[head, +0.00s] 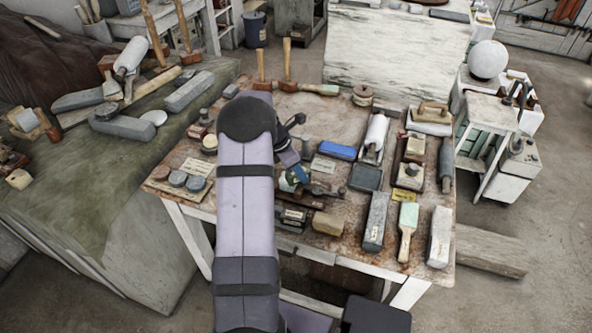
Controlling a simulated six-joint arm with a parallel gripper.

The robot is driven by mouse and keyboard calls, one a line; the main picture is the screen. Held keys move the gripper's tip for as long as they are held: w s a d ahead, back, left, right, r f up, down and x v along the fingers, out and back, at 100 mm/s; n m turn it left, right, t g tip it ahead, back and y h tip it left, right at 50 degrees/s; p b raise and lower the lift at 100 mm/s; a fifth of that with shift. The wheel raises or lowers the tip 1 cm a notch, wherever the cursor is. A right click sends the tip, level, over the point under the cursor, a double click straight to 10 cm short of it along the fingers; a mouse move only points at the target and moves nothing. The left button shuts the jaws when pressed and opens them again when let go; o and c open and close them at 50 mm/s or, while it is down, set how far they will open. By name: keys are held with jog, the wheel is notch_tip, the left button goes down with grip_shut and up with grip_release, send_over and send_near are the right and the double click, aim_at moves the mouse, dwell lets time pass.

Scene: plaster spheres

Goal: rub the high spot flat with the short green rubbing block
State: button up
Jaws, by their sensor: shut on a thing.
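My gripper (291,172) is low over the middle of the worktable, just right of my arm, and partly hidden by it. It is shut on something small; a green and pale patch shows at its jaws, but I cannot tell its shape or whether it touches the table. A short dark green-grey block (366,177) lies flat on the table to the right of my gripper, apart from it. A white plaster sphere (488,60) sits at the upper right, far from my gripper. No high spot can be made out on it.
The worktable (335,107) is crowded: a blue block (338,151), a white roller (375,135), a green brush (408,220) and long grey blocks (375,222). Small discs (178,179) lie at the left. A pale timber (490,252) lies on the floor at right.

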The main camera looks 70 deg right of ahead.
aim_at(287, 176)
dwell(0.5)
jog(key=shift+w+a+f, duration=0.1)
jog(key=shift+w+a, duration=0.65)
jog(key=shift+a, duration=0.05)
jog(key=shift+w+a, duration=0.75)
jog(key=shift+a, duration=0.05)
jog(key=shift+d, duration=0.1)
jog(key=shift+s+d+p, duration=0.55)
jog(key=shift+s+d, duration=0.2)
jog(key=shift+s, duration=0.05)
jog(key=shift+s+d+p, duration=0.4)
jog(key=shift+s+d, duration=0.4)
jog(key=shift+w+a, duration=0.1)
